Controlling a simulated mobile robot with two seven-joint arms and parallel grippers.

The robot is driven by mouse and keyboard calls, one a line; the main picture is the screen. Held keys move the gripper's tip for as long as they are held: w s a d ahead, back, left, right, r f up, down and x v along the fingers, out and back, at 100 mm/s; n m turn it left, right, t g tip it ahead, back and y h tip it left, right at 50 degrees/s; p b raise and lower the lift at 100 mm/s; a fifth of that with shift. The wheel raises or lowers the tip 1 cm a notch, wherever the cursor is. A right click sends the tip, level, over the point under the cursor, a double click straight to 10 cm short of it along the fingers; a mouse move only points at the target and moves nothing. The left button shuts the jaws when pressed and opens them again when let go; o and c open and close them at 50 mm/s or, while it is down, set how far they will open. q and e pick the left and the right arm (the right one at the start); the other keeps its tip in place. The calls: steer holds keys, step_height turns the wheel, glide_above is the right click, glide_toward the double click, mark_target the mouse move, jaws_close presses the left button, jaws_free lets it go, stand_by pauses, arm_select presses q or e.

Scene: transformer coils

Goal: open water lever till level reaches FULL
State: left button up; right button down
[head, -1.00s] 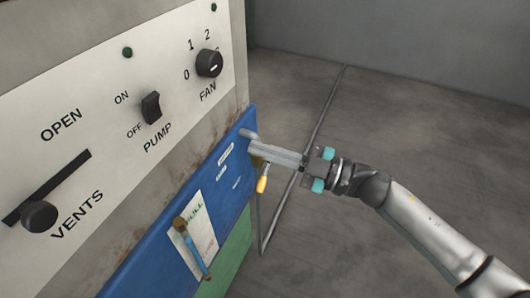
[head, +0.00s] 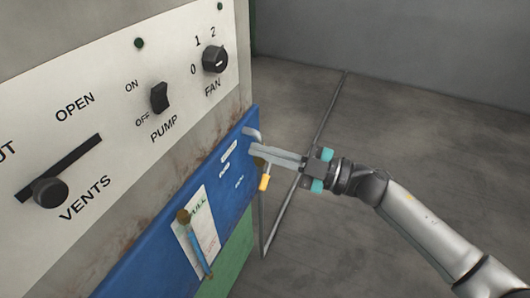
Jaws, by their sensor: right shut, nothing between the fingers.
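The water lever (head: 264,183) has a yellow handle that hangs down beside the right edge of the blue panel. My right gripper (head: 256,149) is shut and empty, just above the lever at the panel's edge; I cannot tell whether it touches it. The level gauge (head: 199,246) is a slanted tube with brass ends and blue inside, in front of a white label. The label's green word, partly hidden by the top fitting, ends in "ULL". The exact water level is too small to read. My left gripper is not in view.
The white control plate above carries the VENTS slider (head: 50,192), the PUMP switch (head: 159,97) and the FAN knob (head: 215,60). A grey pipe (head: 308,166) runs along the floor behind my gripper. The concrete floor at right is clear.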

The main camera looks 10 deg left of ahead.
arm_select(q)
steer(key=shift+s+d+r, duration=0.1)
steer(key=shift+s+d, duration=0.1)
arm_select(e)
steer(key=shift+s+a+f, duration=0.1)
steer(key=shift+s+f, duration=0.05)
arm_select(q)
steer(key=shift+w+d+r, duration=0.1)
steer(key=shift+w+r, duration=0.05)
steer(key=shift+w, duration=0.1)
arm_select(e)
steer(key=shift+s+f+n, duration=0.25)
steer(key=shift+n, duration=0.05)
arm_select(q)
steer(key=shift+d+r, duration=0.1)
arm_select(e)
steer(key=shift+s+a+f+n, duration=0.15)
steer(key=shift+s+f+n, duration=0.25)
stand_by(1.0)
